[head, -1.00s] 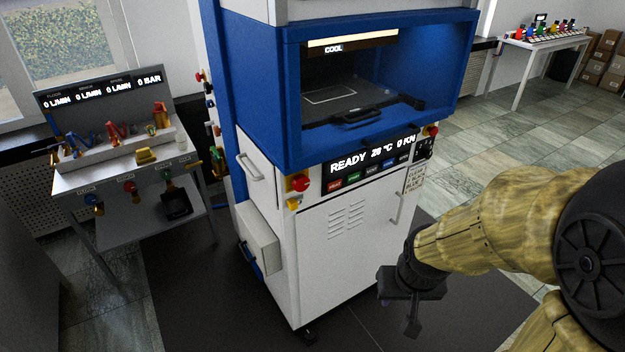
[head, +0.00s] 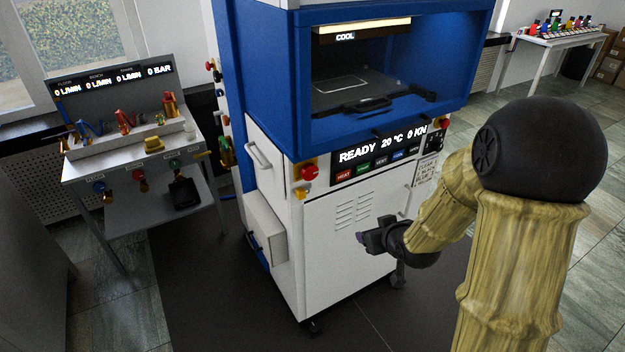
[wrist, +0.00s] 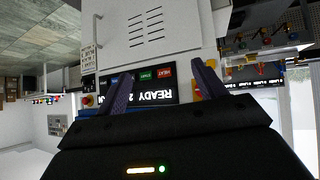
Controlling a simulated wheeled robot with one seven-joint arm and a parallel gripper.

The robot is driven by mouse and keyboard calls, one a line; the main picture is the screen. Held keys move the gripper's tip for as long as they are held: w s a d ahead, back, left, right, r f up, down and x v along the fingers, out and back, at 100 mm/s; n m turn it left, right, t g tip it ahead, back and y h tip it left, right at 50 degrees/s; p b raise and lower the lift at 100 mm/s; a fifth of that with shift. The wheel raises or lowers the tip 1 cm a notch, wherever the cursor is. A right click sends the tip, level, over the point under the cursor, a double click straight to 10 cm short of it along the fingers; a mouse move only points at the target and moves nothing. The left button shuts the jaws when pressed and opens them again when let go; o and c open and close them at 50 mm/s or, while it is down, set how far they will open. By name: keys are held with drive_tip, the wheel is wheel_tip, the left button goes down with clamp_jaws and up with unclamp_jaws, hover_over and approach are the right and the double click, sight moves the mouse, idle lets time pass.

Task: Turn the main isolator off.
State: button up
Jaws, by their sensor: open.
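The press's front panel has a red knob on a yellow plate (head: 308,172) at its left end, with a small yellow part just below. I take this to be the main isolator, but no label on it is readable. In the wrist view a yellow plate (wrist: 198,92) shows beside the right finger, partly hidden by it. A smaller red button on yellow (head: 443,124) sits at the panel's right end. My gripper (head: 362,238) is open and empty, in front of the white lower door, below and right of the red knob, apart from it.
The panel display (head: 383,148) reads READY, 20 °C, 0 KN, above a row of coloured buttons. The white cabinet door (head: 350,250) has a handle at its right. A side box (head: 264,228) juts out left. A valve bench (head: 95,165) stands left; dark floor lies between.

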sight(311, 175)
drive_tip(key=w+a+n+t+y+b, duration=0.1)
drive_tip(key=w+a+n+t+y, duration=0.1)
drive_tip(key=w+a+t+y, duration=0.3)
drive_tip(key=shift+w+a+n+t+y+b, duration=0.3)
drive_tip(key=shift+w+a+y+b, duration=0.1)
drive_tip(key=shift+a+y, duration=0.8)
drive_tip(key=shift+w, duration=0.1)
drive_tip(key=p+x, duration=0.4)
drive_tip(key=x, duration=1.3)
drive_tip(key=shift+w+a+p, duration=0.1)
drive_tip(key=shift+a+p, duration=0.1)
drive_tip(key=shift+p, duration=0.1)
drive_tip(key=c, duration=1)
